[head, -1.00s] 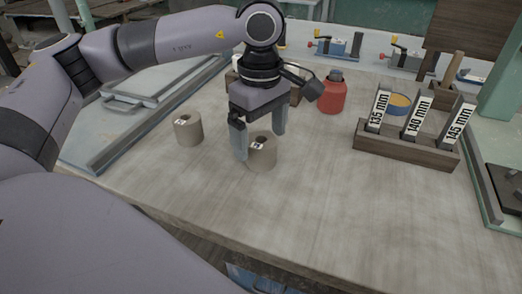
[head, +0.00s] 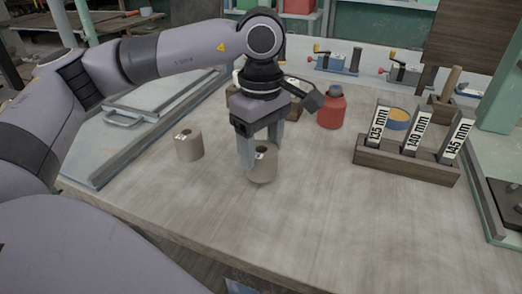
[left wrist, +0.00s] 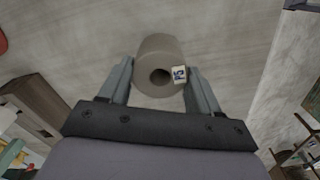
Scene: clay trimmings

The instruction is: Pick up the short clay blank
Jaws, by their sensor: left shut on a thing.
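A grey-beige clay blank (head: 263,168), a cylinder with a hole in its top and a small marked tag, is between the fingers of my left gripper (head: 261,152). The gripper is shut on it from above. In the left wrist view the blank (left wrist: 155,50) sits between the two fingertips (left wrist: 160,75), with the tag beside its hole. The blank looks upright, and I cannot make out a gap between it and the table. A second, similar clay blank (head: 188,146) stands to the left, apart from the gripper. My right gripper is not in view.
A wooden rack (head: 405,165) with 135, 140 and 145 mm gauges stands at right. A red jar (head: 332,108) is behind the gripper. A grey board (head: 140,115) lies at left.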

